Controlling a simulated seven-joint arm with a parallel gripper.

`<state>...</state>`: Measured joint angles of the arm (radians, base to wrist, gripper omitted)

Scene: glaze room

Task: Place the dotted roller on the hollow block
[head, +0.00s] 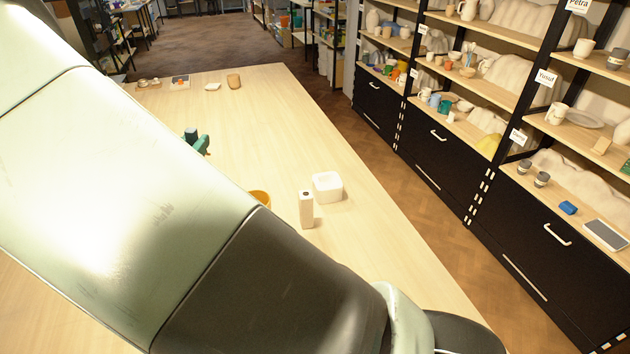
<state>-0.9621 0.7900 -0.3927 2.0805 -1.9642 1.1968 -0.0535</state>
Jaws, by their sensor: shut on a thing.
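A white, rounded square block (327,187) with a hollow in its top stands on the wooden table, right of centre; it looks like the hollow block. I cannot make out the dotted roller anywhere in the head view. My arm crosses the picture from upper left to lower right and hides much of the table. My gripper does not show; the arm's visible end runs off the bottom edge at right.
An orange cup (261,197) is partly behind my arm. A green object (197,142) stands farther back. Shelves with black drawers (455,150) line the right, across an aisle.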

